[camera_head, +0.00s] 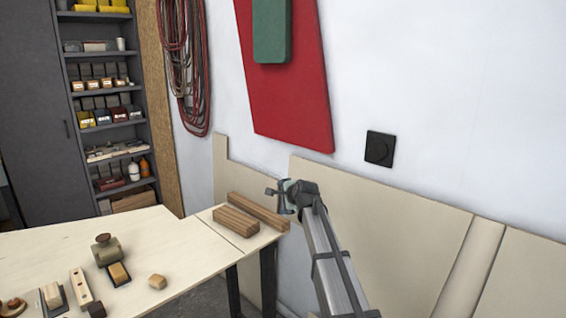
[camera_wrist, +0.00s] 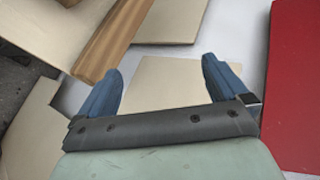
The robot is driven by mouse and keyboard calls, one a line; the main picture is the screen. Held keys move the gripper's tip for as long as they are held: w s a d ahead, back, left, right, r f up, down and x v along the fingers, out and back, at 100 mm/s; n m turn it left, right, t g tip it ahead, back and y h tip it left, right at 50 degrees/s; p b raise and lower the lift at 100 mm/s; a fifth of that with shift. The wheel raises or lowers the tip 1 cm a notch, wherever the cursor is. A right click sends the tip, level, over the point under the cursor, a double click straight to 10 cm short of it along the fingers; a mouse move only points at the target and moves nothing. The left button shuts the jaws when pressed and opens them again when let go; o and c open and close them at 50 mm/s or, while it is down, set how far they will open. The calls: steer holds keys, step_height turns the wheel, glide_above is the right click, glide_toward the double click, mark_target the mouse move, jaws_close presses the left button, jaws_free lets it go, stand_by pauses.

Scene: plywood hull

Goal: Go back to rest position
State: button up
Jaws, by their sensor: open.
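My gripper (camera_head: 278,193) is at the right end of the table, in front of the wall, close to the end of the long wooden strip. In the wrist view its two blue fingers (camera_wrist: 160,88) stand wide apart with nothing between them. The gripper is open and empty. Pale panels and the white wall show beyond the fingers.
A plywood table (camera_head: 190,245) holds two wooden blocks (camera_head: 236,221), a small roller-like tool (camera_head: 105,249) and several small pieces. Pale panels (camera_head: 400,225) lean on the wall below a red panel (camera_head: 290,90). A shelf unit (camera_head: 105,60) stands at the back left.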

steer(key=s+d+f+m+h, duration=0.1)
steer(key=s+d+f+m, duration=0.15)
steer(key=d+f, duration=0.55)
steer(key=s+d+f+n+g+h, duration=0.1)
steer(key=s+f+n+g, duration=0.1)
steer(key=s+f, duration=0.75)
steer(key=s+d+f+n+g, duration=0.1)
steer(key=s+f+n+g, duration=0.3)
steer(key=f, duration=1)
steer(key=s+d+f+g+h, duration=0.1)
steer(key=s+d+f, duration=0.1)
steer(key=s+f, duration=0.75)
steer(key=s+d+f+n+g, duration=0.1)
steer(key=s+f+n+g, duration=0.2)
steer(key=s+f, duration=0.6)
steer(key=s+d+f+n+g, duration=0.1)
steer(key=s+f+n+g, duration=0.15)
steer(key=s+f, duration=0.7)
steer(key=s+d+n+g, duration=0.1)
steer(key=s+n+g, duration=0.1)
steer(key=s, duration=1.1)
steer(key=s+d+f+n+g+h, duration=0.1)
steer(key=s+n+g, duration=0.2)
steer(key=s, duration=1.1)
steer(key=shift+d+n, duration=0.3)
steer(key=shift+d, duration=0.1)
steer(key=shift+f, duration=0.1)
steer(key=c, duration=0.6)
